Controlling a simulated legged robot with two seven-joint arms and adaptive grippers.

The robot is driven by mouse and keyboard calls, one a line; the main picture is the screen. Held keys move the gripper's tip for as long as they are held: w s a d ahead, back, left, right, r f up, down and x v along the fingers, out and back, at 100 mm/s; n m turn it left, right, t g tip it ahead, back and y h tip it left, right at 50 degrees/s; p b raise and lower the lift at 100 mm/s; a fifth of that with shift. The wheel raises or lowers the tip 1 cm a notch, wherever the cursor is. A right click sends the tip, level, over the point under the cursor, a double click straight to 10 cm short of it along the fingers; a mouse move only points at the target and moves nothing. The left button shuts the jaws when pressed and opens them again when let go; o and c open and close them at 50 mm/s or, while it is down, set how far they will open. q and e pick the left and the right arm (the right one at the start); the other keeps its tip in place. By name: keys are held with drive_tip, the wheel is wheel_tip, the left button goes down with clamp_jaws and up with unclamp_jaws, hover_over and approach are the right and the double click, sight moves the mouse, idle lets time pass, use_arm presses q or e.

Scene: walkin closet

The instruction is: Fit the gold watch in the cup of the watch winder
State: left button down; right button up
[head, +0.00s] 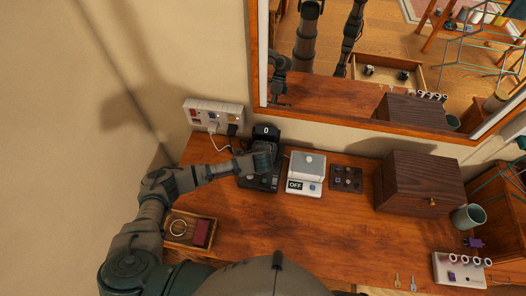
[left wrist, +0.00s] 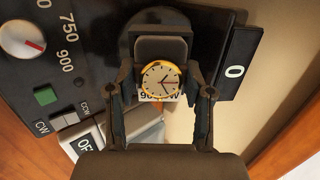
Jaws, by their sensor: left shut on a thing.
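The gold watch (left wrist: 160,80), with a white dial and gold rim, sits between the fingers of my left gripper (left wrist: 160,88), which is shut on it. In the left wrist view, a dark grey block (left wrist: 162,48) lies just beyond the watch, in front of a round black part of the watch winder (left wrist: 95,50). I cannot tell whether the watch touches the cup. In the head view the black winder (head: 256,183) stands near the wall, with my left gripper (head: 263,160) over it; the watch is hidden there. My right gripper is not in view.
A white device reading OFF (head: 304,188) stands close right of the winder. A wooden tray (head: 178,243) lies front left. The middle front of the table is clear.

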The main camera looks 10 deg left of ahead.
use_arm(q)
drive_tip(key=shift+s+a+f, duration=0.1)
drive_tip(key=shift+a+f, duration=0.05)
drive_tip(key=shift+f, duration=0.2)
idle(0.3)
drive_tip(key=c, duration=0.5)
unclamp_jaws()
drive_tip(key=shift+o, duration=0.7)
drive_tip(key=shift+w+f, duration=0.15)
drive_tip(key=shift+w, duration=0.05)
drive_tip(key=shift+w+f, duration=0.1)
drive_tip(key=shift+w, duration=0.2)
drive_tip(key=shift+s+r, duration=0.1)
drive_tip(key=shift+r, duration=0.1)
drive_tip(key=v, duration=1.2)
